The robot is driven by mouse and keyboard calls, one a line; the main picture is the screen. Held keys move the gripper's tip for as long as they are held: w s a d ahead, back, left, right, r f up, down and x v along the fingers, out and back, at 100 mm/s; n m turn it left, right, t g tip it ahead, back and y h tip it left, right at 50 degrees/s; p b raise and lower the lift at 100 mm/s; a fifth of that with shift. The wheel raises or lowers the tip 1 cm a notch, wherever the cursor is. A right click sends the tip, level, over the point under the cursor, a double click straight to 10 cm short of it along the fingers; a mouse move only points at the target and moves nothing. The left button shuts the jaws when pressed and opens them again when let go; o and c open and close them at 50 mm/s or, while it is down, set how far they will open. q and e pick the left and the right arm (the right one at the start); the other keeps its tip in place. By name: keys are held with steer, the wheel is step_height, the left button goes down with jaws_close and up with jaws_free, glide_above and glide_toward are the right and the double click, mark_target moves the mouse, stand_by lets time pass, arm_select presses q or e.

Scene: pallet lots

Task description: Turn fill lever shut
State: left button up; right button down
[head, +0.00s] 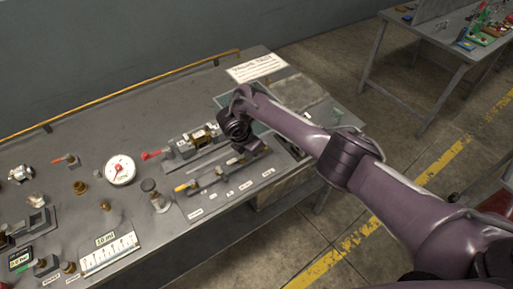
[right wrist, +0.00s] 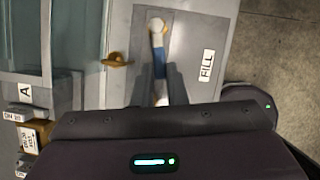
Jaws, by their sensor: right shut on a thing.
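The fill lever (right wrist: 159,62), a slim handle with a blue band and pale ends, shows in the right wrist view on a grey plate beside the label FILL (right wrist: 207,66). It lies lengthwise between the fingers of my right gripper (right wrist: 160,72), which are shut on it. In the head view my right gripper (head: 262,150) reaches down over the right end of the bench panel, and the arm and wrist hide the lever there. My left gripper is in neither view.
A brass tap-like part (right wrist: 117,60) sits just left of the lever. On the bench, a white dial gauge (head: 120,170), a red-handled part (head: 157,154) and a labelled valve panel (head: 215,196) stand left of my arm.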

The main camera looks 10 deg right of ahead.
steer(key=shift+w+a+m+g+b, duration=0.2)
steer(key=shift+w+m+b, duration=0.1)
steer(key=shift+m, duration=0.35)
steer(key=shift+w+a+m+g+b, duration=0.2)
steer(key=shift+w+m, duration=0.1)
steer(key=shift+m, duration=0.35)
steer(key=shift+d+h, duration=0.1)
steer(key=shift+h, duration=0.2)
steer(key=c, duration=1.5)
jaws_free()
steer(key=shift+o, duration=0.2)
